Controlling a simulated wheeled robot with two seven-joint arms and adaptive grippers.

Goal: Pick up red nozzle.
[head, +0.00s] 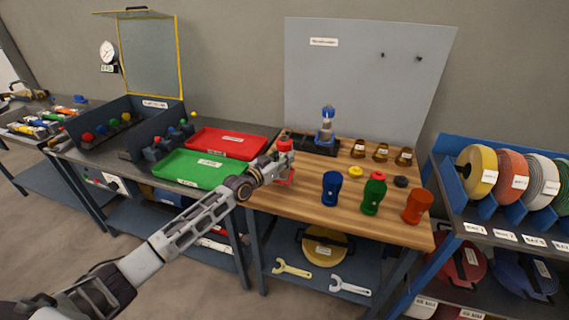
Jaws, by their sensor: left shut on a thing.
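The red nozzle (285,144) is at the left part of the wooden bench top (327,201), upright at the end of my left arm. My left gripper (282,168) is around it and shut on it. Red shows above and below the fingers, and the gripper hides its middle. I cannot tell whether its lower end touches the bench. My right gripper is not in view.
A green tray (190,168) and a red tray (227,143) lie left of the bench top. A blue cup (331,188), a green bottle-like part (374,193) and an orange cup (417,206) stand along the front. A blue pump part (326,126) stands behind.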

